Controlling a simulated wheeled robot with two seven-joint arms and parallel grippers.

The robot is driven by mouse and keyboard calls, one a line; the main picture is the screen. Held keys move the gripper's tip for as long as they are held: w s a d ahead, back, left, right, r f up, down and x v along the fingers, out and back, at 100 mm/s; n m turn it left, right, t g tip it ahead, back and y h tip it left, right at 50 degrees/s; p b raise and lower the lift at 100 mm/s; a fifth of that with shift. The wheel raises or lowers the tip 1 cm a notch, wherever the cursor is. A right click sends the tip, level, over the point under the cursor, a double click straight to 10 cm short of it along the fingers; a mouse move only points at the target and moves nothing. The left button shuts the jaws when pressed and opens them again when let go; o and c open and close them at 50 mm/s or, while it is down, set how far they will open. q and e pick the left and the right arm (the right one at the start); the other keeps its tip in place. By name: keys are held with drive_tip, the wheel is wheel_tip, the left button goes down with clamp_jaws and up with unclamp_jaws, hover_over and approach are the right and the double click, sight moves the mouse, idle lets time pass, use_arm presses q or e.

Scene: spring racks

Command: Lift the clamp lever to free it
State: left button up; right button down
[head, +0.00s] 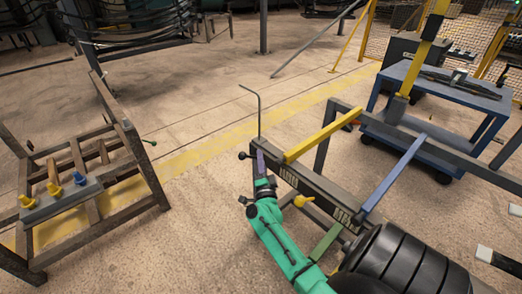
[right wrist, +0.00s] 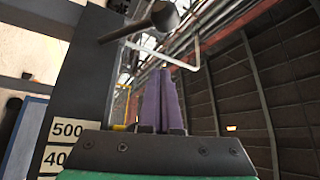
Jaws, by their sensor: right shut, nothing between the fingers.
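In the right wrist view the knob (right wrist: 165,16) is large at the top, on a rod running left to the dark post. My right gripper (head: 261,153), with purple fingers on a green arm, is beside this rail end. Its fingers (right wrist: 164,72) are shut and empty, below the knob in the wrist picture, with a visible gap between. My left gripper is out of view.
A thin bent rod (head: 259,105) rises just beyond my right gripper. Yellow (head: 324,134) and blue (head: 394,175) bars join the rack. A second black knob (head: 243,200) sits close to my arm. A brown frame (head: 150,178) stands left, a blue cart (head: 452,92) right.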

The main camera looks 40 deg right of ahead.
sight(251, 156)
drive_tip(key=w, duration=0.2)
drive_tip(key=w+a, duration=0.1)
drive_tip(key=shift+w+a+f, duration=0.1)
drive_tip(key=shift+w+f, duration=0.1)
drive_tip(key=shift+f, duration=0.2)
drive_tip(key=shift+a+f, duration=0.1)
drive_tip(key=shift+a, duration=0.2)
drive_tip(key=shift+w+a+f+n+t+b, duration=0.25)
drive_tip(key=shift+a+f+n+b, duration=0.25)
drive_tip(key=shift+b, duration=0.6)
drive_tip(key=shift+r, duration=0.1)
